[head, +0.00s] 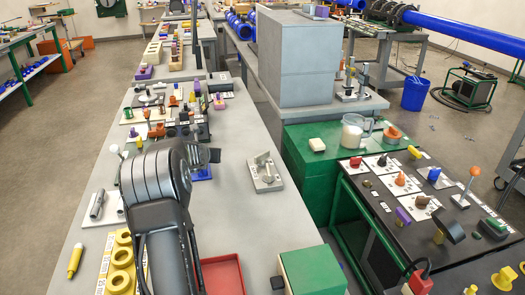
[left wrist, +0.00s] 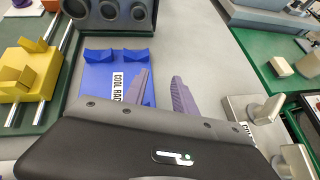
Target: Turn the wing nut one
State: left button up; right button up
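My left gripper (head: 213,155) reaches over the long grey bench, with its dark arm covering part of it. In the left wrist view its two ridged fingers (left wrist: 161,92) are apart with nothing between them. A small grey metal fixture (head: 265,172) with upright tabs stands on the bench, right of the gripper. What looks like the same fixture shows in the left wrist view (left wrist: 240,106), with a flat grey tab. I cannot tell for sure which part is wing nut one. My right gripper is not in view.
A yellow holder (head: 122,262) and a red tray (head: 221,274) lie near the bench's front. A yellow block (left wrist: 28,70) on rails stands left of the blue rack. A green cabinet (head: 313,275) and a dark panel of knobs (head: 420,200) are at right. Bare bench surrounds the grey fixture.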

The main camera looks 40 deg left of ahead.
aim_at(262, 154)
pick_arm(q)
jog(key=w+d+m+t+h, duration=0.1)
jog(key=d, duration=0.1)
jog(key=w+d+m+t+h, duration=0.1)
jog(key=d+m, duration=0.1)
jog(key=d+r+m+t+h, duration=0.1)
jog(key=d+h, duration=0.1)
jog(key=shift+w+d+m, duration=0.3)
jog(key=shift+w+d, duration=0.1)
jog(key=d+m+h, duration=0.1)
jog(key=d, duration=0.1)
jog(key=w+d+r+m+t+h, duration=0.1)
jog(key=d+h, duration=0.1)
jog(key=w+d+r+m+t+h, duration=0.1)
jog(key=d, duration=0.1)
jog(key=shift+d+m, duration=0.4)
jog(key=shift+w, duration=0.1)
jog(key=p+x, duration=0.1)
jog(key=x, duration=0.6)
jog(key=shift+w+f, duration=0.1)
jog(key=shift+w, duration=0.25)
grip_shut()
